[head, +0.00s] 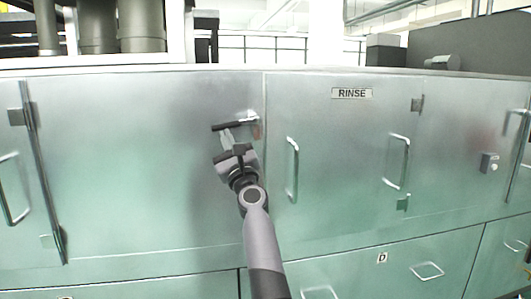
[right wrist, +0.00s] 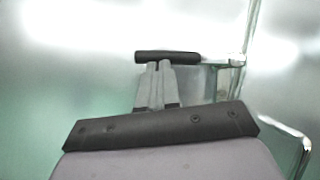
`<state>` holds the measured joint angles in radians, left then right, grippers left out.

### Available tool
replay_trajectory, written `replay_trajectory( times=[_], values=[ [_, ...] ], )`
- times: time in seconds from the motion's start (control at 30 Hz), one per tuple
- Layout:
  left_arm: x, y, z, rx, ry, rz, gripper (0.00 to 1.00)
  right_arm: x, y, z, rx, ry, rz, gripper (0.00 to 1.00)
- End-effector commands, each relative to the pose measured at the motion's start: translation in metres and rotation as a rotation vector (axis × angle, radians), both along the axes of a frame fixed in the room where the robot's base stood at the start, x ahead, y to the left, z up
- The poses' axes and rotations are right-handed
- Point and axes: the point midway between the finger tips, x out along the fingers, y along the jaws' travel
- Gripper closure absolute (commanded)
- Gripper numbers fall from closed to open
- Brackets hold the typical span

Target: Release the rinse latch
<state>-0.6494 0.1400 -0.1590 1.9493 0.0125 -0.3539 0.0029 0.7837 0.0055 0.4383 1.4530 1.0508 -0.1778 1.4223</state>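The rinse latch is a lever with a black grip (head: 228,126) and a bright metal end, lying nearly level beside the door seam. In the right wrist view its black grip (right wrist: 180,56) runs across the top middle, with the metal part (right wrist: 222,60) to its right. My right gripper (head: 226,133) is just below the grip. Its two fingers (right wrist: 158,68) are together, with their tips at the grip's lower edge. I cannot tell whether they touch it. The RINSE label (head: 351,93) is on the panel right of the seam. My left gripper is not in view.
A vertical door handle (head: 292,170) stands right of the seam, and another handle (head: 397,162) is farther right. A small lock box (head: 489,163) sticks out at the far right. Drawer panels with a D label (head: 382,258) lie below. The panel left of the latch is bare.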

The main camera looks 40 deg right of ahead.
Motion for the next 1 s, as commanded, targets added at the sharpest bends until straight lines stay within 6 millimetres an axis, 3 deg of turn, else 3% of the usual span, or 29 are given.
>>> replay_trajectory(
  times=[0.3,1.0],
  values=[
    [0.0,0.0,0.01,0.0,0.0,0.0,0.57,0.003,0.004,0.011,-0.002,0.003,0.003,1.0],
    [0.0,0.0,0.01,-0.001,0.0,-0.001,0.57,0.003,0.005,0.013,-0.003,-0.001,0.003,1.0]
  ],
)
